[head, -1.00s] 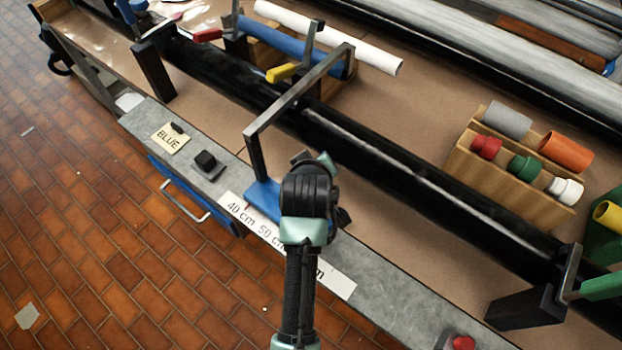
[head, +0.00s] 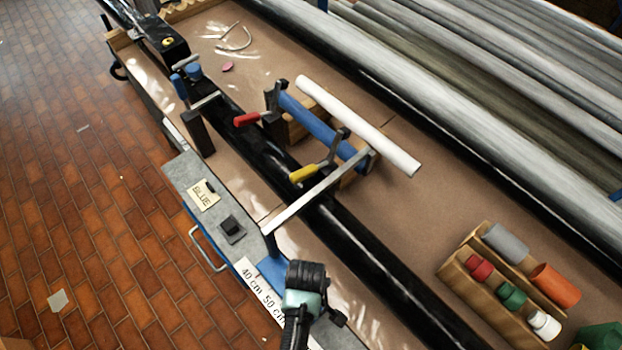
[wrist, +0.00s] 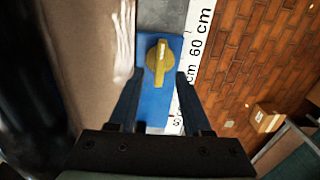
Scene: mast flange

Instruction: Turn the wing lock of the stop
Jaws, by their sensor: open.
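The wing lock (wrist: 158,62) is a yellow knob with a raised wing, seen from above in the wrist view. It sits on the blue plate of the stop (wrist: 154,106). The wing points roughly up and down the picture. My gripper (wrist: 156,76) is open, with one finger on each side of the blue plate. The knob lies between and slightly beyond the fingertips; I see no contact. In the head view the blue stop (head: 272,273) shows beside my wrist, with a grey bar rising from it. The wing lock and fingertips are hidden there.
A white scale (head: 262,292) marked in cm runs along the grey bench edge. A long black tube (head: 390,268) lies behind the stop.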

